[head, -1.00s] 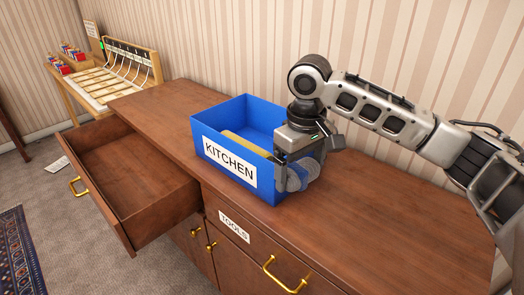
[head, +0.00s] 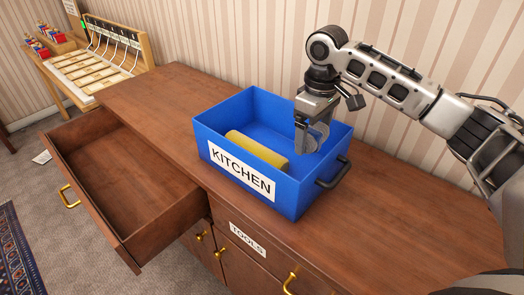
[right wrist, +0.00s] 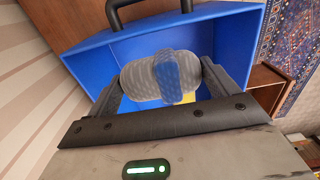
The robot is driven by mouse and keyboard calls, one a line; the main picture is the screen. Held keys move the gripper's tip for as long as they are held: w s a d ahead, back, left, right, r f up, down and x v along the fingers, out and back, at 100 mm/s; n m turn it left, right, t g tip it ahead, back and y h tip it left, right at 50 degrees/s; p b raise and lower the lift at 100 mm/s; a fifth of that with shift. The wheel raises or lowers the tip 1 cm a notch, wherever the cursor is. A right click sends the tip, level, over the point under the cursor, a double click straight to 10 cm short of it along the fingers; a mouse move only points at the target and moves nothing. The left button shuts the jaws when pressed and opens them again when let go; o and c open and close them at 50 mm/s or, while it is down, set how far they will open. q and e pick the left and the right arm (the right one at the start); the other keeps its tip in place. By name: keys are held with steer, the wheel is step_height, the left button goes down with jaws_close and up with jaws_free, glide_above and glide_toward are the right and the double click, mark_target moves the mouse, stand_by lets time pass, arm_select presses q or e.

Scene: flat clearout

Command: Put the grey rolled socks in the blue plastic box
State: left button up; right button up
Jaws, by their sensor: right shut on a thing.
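The blue plastic box (head: 292,197), labelled KITCHEN, stands on the wooden cabinet top. It also shows in the right wrist view (right wrist: 98,58), below the gripper. My right gripper (head: 312,145) is over the right part of the box opening, pointing down. It is shut on the grey rolled socks (head: 321,133), which have a blue band. In the right wrist view the socks (right wrist: 142,82) sit between the two fingers, with the box interior behind them. How far they are above the box floor is hard to tell. My left gripper is not in view.
A yellow roll (head: 257,150) lies inside the box at the left. The box has a dark handle (head: 334,174) on its right side. An open, empty drawer (head: 120,190) juts out at the left. The cabinet top (head: 400,220) is clear right of the box.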

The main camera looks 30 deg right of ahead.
step_height(320, 180, down, 12)
steer(key=shift+f, duration=0.15)
stand_by(0.4)
steer(key=shift+f, duration=0.2)
steer(key=o, duration=0.8)
steer(key=shift+r, duration=0.15)
step_height(320, 180, up, 12)
steer(key=shift+r, duration=0.1)
